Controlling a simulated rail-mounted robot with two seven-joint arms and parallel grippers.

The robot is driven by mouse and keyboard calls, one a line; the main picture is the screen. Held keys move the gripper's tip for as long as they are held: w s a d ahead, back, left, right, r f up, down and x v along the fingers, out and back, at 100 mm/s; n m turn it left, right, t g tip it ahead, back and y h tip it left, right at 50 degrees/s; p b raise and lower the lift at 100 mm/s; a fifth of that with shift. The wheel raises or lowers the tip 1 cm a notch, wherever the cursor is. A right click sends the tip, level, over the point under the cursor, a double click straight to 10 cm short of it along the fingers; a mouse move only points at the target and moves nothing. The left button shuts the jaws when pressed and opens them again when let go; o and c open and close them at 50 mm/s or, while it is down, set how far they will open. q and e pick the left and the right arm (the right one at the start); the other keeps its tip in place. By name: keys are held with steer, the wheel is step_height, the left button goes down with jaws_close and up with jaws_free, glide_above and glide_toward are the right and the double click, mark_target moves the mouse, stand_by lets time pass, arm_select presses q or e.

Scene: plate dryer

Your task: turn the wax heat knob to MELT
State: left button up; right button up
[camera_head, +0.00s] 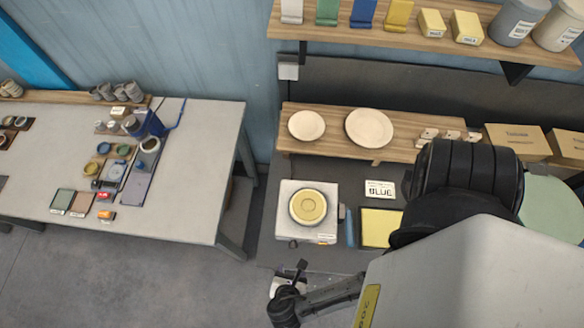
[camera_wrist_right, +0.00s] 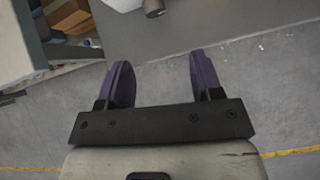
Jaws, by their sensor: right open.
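The wax heater is a white square unit (camera_head: 288,194) with a round pot of yellow wax (camera_head: 309,207), on the dark bench in the head view. A small dark knob (camera_head: 293,243) shows on its front side; its setting is too small to read. My right gripper shows in the right wrist view (camera_wrist_right: 160,82), with two purple fingers apart and nothing between them. In the head view my right wrist is below the heater, in front of the bench, apart from the knob. A dark round part (camera_wrist_right: 154,8) at the top of the wrist view may be the knob. My left gripper is not seen.
A wooden shelf with two plates (camera_head: 369,128) stands behind. A grey table (camera_head: 200,150) with pots is at left. Floor between is clear.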

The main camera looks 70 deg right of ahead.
mark_target(293, 251)
steer(key=shift+n+t+h, duration=0.3)
steer(key=shift+n, duration=0.6)
steer(key=x, duration=1.3)
steer(key=shift+a+f, duration=0.1)
steer(key=shift+a, duration=0.1)
steer(key=c, duration=0.9)
steer(key=shift+s+t+p, duration=0.15)
steer(key=shift+t+p, duration=0.15)
steer(key=shift+p, duration=0.1)
steer(key=shift+m+t, duration=0.6)
steer(key=shift+t, duration=0.2)
